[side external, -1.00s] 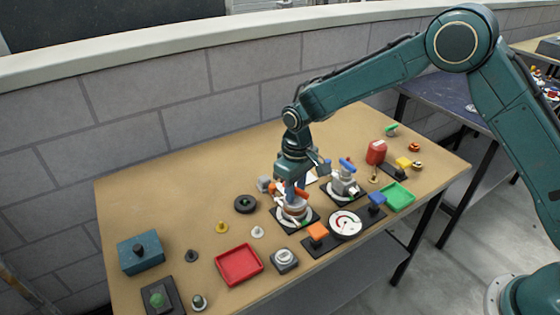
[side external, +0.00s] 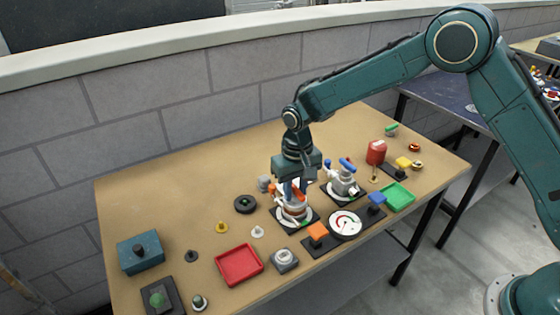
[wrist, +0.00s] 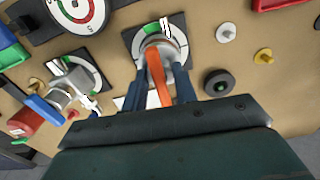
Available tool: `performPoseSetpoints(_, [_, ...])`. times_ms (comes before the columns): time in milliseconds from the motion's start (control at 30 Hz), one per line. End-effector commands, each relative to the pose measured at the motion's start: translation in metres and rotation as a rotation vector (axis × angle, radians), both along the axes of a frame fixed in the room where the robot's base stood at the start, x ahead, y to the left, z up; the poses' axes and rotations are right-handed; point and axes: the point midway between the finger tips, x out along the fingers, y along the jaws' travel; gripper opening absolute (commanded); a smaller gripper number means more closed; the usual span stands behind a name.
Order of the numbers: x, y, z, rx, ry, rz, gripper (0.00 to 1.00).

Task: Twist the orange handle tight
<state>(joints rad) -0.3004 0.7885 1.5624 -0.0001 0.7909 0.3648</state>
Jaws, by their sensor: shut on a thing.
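The orange handle (wrist: 156,78) lies between the two fingers of my gripper (wrist: 161,92) in the wrist view, and the gripper is shut on it. The handle sits on a grey valve body (wrist: 165,46) over a round white dial on a black square plate (wrist: 129,34). A green mark (wrist: 151,28) and a white pointer (wrist: 166,27) show side by side at the dial's edge. In the side external view my gripper (side external: 294,194) points down over this valve, and its fingers hide most of the handle.
A second valve with a blue handle (side external: 347,164) stands close at the right. A black ring (side external: 245,204) lies left, a red tray (side external: 239,265) front left. The table's back left is clear.

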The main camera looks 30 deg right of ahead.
Motion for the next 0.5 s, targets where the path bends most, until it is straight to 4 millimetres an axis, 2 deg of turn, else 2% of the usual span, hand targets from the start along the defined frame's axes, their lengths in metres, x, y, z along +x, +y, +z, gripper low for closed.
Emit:
performPoseSetpoints(267, [0.0006,0.0002,0.0004,0.001,-0.002,-0.039,0.08])
performPoseSetpoints(500, [0.0006,0.0002,0.0004,0.001,-0.002,-0.171,0.08])
